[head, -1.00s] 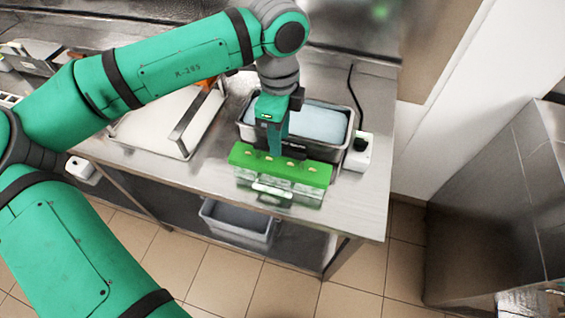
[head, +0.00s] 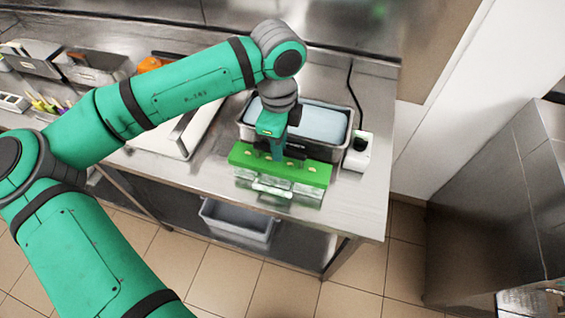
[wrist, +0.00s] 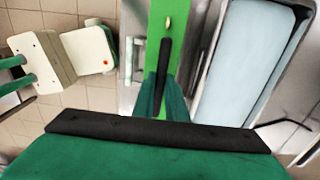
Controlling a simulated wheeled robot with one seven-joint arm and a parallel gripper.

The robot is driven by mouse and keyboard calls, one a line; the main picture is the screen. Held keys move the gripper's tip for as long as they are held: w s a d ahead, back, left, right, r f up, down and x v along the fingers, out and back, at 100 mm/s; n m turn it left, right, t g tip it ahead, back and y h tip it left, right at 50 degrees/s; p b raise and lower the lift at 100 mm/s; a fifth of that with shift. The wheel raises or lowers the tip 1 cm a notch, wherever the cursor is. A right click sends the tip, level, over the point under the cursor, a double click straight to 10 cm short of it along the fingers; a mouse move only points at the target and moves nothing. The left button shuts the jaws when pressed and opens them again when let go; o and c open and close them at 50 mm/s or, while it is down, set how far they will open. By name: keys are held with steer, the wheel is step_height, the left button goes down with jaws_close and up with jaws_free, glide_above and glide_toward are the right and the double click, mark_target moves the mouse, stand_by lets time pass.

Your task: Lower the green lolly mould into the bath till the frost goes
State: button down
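The green lolly mould (head: 315,174) stands at the counter's front edge, with pale, frosty-looking pockets below its green top and a dark bar handle (head: 296,150) above it. My gripper (head: 277,156) reaches down over its middle. In the wrist view, the fingers of my gripper (wrist: 164,88) sit close together on either side of the handle (wrist: 164,58), apparently shut on it; the mould's green top (wrist: 155,22) runs beneath. The bath (head: 345,140) is a steel tub of pale blue liquid just behind the mould. It also shows at the right of the wrist view (wrist: 240,75).
A white device (head: 358,158) with a cable stands right of the bath. A white tray (head: 160,140) with a raised metal handle lies to the left. A grey bin (head: 235,222) sits on the lower shelf. Bare counter (head: 360,205) lies right of the mould.

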steer(key=shift+r, duration=0.15)
steer(key=shift+w+r, duration=0.1)
steer(key=shift+r, duration=2.45)
steer(key=shift+d+r, duration=0.15)
steer(key=shift+r, duration=0.4)
step_height(320, 180, up, 7)
steer(key=w+d, duration=0.2)
steer(key=w, duration=0.6)
steer(key=w+d, duration=0.3)
steer(key=w, duration=0.4)
steer(key=shift+w+f, duration=0.25)
steer(key=shift+w, duration=0.1)
steer(key=shift+f, duration=0.35)
stand_by(0.9)
